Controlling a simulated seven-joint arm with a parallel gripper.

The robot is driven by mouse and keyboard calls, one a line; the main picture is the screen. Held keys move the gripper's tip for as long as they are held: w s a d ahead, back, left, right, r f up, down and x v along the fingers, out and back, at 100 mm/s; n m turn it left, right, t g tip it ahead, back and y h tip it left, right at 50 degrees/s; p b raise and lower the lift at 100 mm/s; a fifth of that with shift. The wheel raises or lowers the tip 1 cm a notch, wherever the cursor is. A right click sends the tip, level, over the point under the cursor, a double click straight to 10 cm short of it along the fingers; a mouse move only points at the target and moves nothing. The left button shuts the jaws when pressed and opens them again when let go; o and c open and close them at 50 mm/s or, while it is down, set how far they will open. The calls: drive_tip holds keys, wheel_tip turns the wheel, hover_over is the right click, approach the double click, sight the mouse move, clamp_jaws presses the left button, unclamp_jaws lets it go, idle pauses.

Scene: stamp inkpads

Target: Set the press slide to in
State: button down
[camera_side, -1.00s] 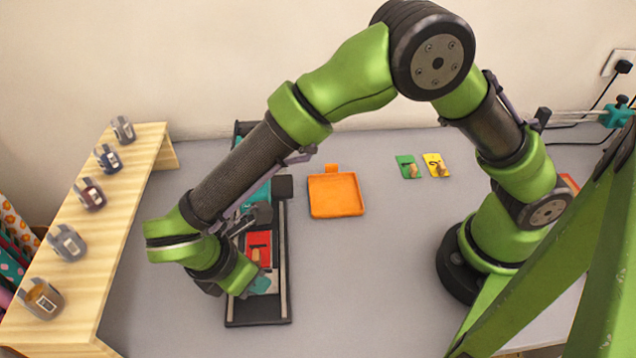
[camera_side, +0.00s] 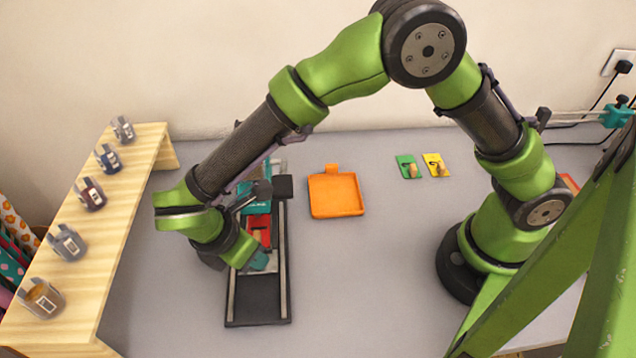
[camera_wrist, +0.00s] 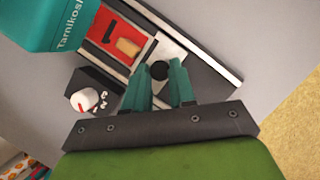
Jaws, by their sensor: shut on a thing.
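The press slide is a pale plate (camera_wrist: 172,52) in a long black rail (camera_side: 258,310). It carries a red card (camera_side: 264,224) marked 1 with a wooden block on it; the card also shows in the wrist view (camera_wrist: 107,37). My gripper (camera_wrist: 160,78) is shut on the slide's round black knob (camera_wrist: 160,69) at the plate's front end. In the side view my gripper (camera_side: 258,261) is over the middle of the rail. The teal press head (camera_wrist: 60,22) is beside the red card, partly hidden by my arm in the side view.
A black box with a white and red dial (camera_wrist: 83,99) stands beside the rail. An orange tray (camera_side: 336,194) lies to its right, with a green card (camera_side: 404,162) and a yellow card (camera_side: 432,160) beyond. A wooden shelf (camera_side: 118,205) with several jars stands left.

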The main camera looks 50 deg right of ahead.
drive_tip(key=shift+w+d, duration=0.25)
drive_tip(key=shift+w, duration=0.05)
drive_tip(key=c, duration=1.2)
unclamp_jaws()
drive_tip(key=shift+s+a+r, duration=0.1)
drive_tip(key=v, duration=1.6)
drive_tip(key=shift+a+r, duration=0.15)
drive_tip(key=shift+r, duration=0.2)
